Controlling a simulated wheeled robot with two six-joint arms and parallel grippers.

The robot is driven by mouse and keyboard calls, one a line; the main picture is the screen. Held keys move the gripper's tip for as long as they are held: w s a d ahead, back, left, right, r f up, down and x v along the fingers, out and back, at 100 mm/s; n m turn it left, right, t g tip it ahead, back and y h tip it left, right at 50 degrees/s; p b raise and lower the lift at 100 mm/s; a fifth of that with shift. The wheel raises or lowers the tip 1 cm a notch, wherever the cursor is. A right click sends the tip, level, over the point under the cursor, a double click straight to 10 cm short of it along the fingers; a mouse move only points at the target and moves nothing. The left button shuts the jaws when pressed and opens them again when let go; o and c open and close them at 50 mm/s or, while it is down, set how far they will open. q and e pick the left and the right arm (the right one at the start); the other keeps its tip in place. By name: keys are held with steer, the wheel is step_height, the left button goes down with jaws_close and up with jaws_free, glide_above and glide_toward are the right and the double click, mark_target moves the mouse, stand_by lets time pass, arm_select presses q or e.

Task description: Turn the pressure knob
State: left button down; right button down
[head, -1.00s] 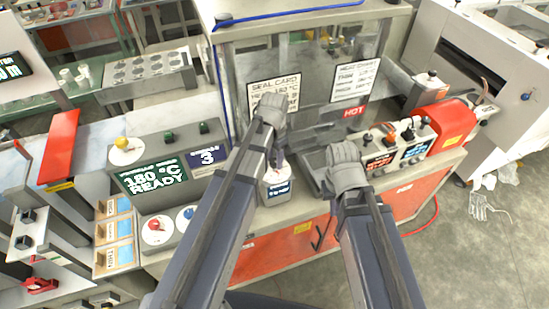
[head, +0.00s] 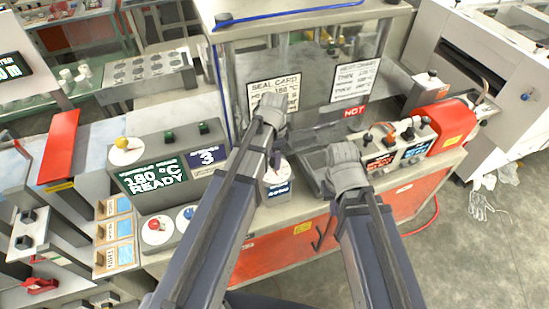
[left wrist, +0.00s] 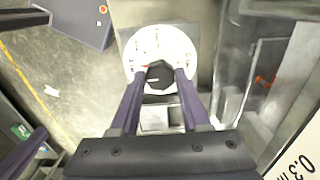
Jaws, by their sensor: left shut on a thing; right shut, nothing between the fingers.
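The pressure knob is a black knob (left wrist: 159,75) on a round white dial (left wrist: 160,42) with a red mark. In the left wrist view it sits between the two purple fingers of my left gripper (left wrist: 159,82), which is shut on it. In the head view the dial (head: 278,170) tops a small box with a blue label, and my left gripper (head: 276,158) reaches down to it, hiding most of the knob. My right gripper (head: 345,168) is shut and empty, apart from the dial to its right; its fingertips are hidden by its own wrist.
A control box (head: 165,170) with a green READY display stands at the left. A sealing machine with a HOT label (head: 355,111) stands behind. Switch boxes (head: 412,140) and a red unit (head: 447,120) are close to the right gripper.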

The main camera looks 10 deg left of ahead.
arm_select(q)
steer(key=shift+c, duration=1.9)
jaws_free()
steer(key=shift+r, duration=0.1)
step_height(320, 180, up, 8)
steer(key=p, duration=0.8)
steer(key=shift+f, duration=0.2)
